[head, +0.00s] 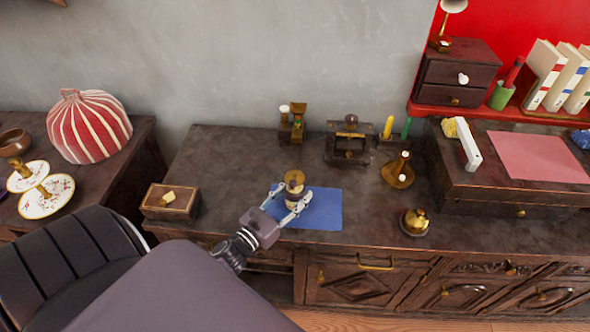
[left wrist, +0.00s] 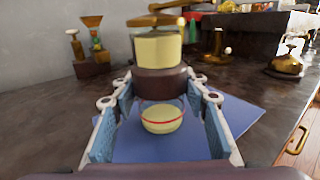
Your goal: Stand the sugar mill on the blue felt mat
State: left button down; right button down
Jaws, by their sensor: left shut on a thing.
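The sugar mill (head: 294,180) is a small upright piece with a brass top, cream bands and a dark brown middle. My left gripper (head: 291,194) is shut on it, one finger on each side. In the left wrist view the mill (left wrist: 159,50) stands between the fingers, its cream lower part with a red line showing below the brown band. The blue felt mat (head: 322,212) lies flat on the dark cabinet top, under and around the mill; it also shows in the left wrist view (left wrist: 225,117). I cannot tell whether the mill's base touches the mat. My right gripper is not in view.
A wooden box (head: 170,203) sits left of the mat. A brass bell (head: 415,221) and a brass-and-wood piece (head: 398,172) stand to the right. A grinder (head: 292,122) and a dark wooden stand (head: 348,142) are behind.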

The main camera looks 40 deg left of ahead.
pick_arm(q)
jog(key=c, duration=1.1)
grip_release()
jog(key=shift+f, duration=0.1)
jog(key=shift+c, duration=0.2)
jog(key=shift+r+p, duration=0.35)
jog(key=s, duration=0.3)
jog(key=s+b, duration=0.1)
jog(key=s, duration=0.3)
jog(key=s+b, duration=0.1)
jog(key=s, duration=0.3)
jog(key=shift+a+f, duration=0.25)
jog(key=shift+s, duration=0.55)
jog(key=shift+r, duration=0.1)
